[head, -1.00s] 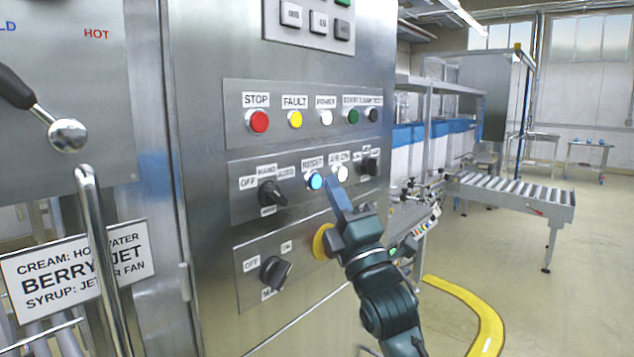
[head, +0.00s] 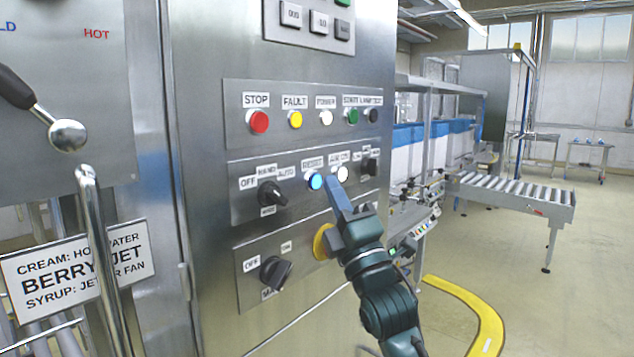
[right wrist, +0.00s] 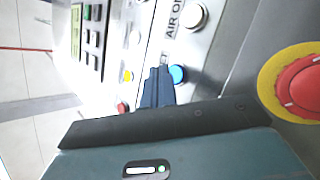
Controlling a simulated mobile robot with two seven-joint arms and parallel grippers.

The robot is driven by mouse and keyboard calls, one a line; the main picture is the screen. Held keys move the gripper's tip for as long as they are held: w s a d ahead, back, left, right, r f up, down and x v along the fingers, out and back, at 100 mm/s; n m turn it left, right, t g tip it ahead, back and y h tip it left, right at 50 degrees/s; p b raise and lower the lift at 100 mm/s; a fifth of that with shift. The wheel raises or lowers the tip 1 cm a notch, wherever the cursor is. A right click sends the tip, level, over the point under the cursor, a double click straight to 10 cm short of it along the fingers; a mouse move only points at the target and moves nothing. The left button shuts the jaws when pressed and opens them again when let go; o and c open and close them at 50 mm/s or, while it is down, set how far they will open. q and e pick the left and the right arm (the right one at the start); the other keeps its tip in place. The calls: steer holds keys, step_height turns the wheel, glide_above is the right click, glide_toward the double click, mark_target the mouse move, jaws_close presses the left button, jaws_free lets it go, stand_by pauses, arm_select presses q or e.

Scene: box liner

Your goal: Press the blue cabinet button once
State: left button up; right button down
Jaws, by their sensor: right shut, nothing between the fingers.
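The blue cabinet button (head: 315,181) is a round, lit button under the RESET label on the middle panel of the steel cabinet. My right gripper (head: 333,184) is shut and empty, its fingertips just right of the blue button in the head view. In the right wrist view the shut fingers (right wrist: 158,84) reach toward the panel, and the blue button (right wrist: 178,75) shows right beside their tips. I cannot tell whether the tips touch it. My left gripper is not in view.
The white AIR ON button (head: 343,173) is close right of my fingertips. A black selector knob (head: 271,194) is to the left. A red emergency button on a yellow base (right wrist: 300,88) is beside my gripper. STOP (head: 258,121) and other buttons sit above.

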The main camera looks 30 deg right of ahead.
steer(key=shift+w, duration=0.15)
steer(key=shift+w+a, duration=0.15)
steer(key=shift+w, duration=0.1)
steer(key=shift+w+a, duration=0.15)
steer(key=shift+w, duration=0.15)
stand_by(0.6)
stand_by(0.4)
steer(key=shift+s+d, duration=0.3)
steer(key=shift+s, duration=0.4)
steer(key=shift+s+d+p, duration=0.15)
steer(key=shift+s+d, duration=0.15)
steer(key=shift+s, duration=0.5)
steer(key=shift+s+d+p, duration=0.1)
steer(key=shift+s+d, duration=0.25)
steer(key=shift+s, duration=0.4)
steer(key=shift+s+d+p, duration=0.15)
steer(key=shift+s+d, duration=0.15)
steer(key=shift+s, duration=0.5)
